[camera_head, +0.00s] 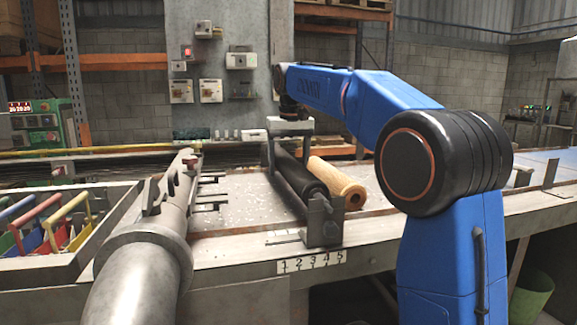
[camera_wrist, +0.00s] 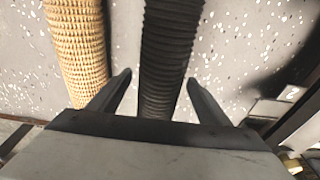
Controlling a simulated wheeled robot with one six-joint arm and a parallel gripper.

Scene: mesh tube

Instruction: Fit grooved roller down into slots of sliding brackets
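A black grooved roller (camera_head: 297,176) lies lengthwise on the speckled bench. Its near end is at a dark grey upright bracket (camera_head: 322,222); I cannot tell whether it sits in the slot. The far end and any far bracket are hidden behind my gripper. My gripper (camera_head: 289,157) points down over the far part of the roller. In the wrist view the grooved roller (camera_wrist: 168,50) passes between the two spread fingers of my gripper (camera_wrist: 158,78), with a narrow gap visible on each side. The fingers are open and not closed on it.
A tan mesh-textured roller (camera_head: 338,184) lies close on the right of the black one; it is left in the wrist view (camera_wrist: 76,40). A number strip (camera_head: 312,263) marks the bench front. A large grey tube (camera_head: 140,270) and a tray of coloured handles (camera_head: 75,258) stand left.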

